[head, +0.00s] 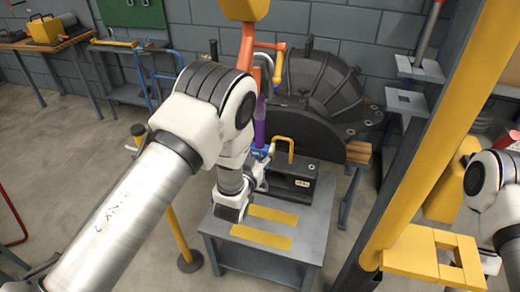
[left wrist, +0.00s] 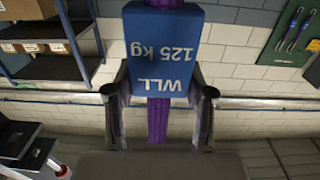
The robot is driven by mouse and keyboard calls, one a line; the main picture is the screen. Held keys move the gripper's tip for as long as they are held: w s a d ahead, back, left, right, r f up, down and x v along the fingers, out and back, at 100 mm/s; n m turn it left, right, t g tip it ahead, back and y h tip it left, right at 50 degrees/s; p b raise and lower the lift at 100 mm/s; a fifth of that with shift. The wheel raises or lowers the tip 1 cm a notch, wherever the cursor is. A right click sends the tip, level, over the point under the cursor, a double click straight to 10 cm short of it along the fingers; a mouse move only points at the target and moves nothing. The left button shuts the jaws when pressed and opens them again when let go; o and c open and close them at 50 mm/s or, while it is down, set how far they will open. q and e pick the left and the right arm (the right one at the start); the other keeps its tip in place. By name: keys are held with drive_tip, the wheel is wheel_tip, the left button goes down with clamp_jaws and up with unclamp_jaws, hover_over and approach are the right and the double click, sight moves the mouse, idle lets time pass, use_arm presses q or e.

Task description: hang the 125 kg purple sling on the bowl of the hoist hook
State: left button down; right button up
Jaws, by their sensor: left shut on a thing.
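The orange hoist hook (head: 247,45) hangs below a yellow block (head: 243,9). Its tip side (head: 279,66) shows to the right; my left arm hides part of its bowl. The purple sling (head: 260,128) runs upright just below the hook; I cannot tell whether its upper end lies in the bowl. My left gripper (head: 260,158) is below the hook, shut on the sling. In the left wrist view, the purple webbing (left wrist: 157,121) passes between the fingers, and the blue tag (left wrist: 163,50) reads WLL 125 kg. My right gripper is out of view.
A grey table (head: 272,222) with yellow strips and a black block (head: 300,182) stands below. A large dark casing half (head: 318,88) is behind. A yellow post (head: 430,130) rises at the right. A workbench (head: 45,43) is at the far left.

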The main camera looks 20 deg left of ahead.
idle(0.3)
use_arm(q)
drive_tip(key=shift+s+a+f, duration=0.1)
drive_tip(key=shift+s+f, duration=0.1)
drive_tip(key=shift+s, duration=1.1)
drive_tip(key=shift+s+f, duration=0.15)
drive_tip(key=shift+s, duration=1.15)
drive_tip(key=shift+w, duration=0.1)
drive_tip(key=shift+f, duration=0.1)
drive_tip(key=shift+s+f+b, duration=0.3)
drive_tip(key=shift+f+b, duration=0.3)
drive_tip(key=shift+f, duration=0.1)
drive_tip(key=shift+s+f+b, duration=0.25)
drive_tip(key=shift+f+b, duration=0.3)
drive_tip(key=shift+f, duration=0.15)
drive_tip(key=shift+f, duration=0.1)
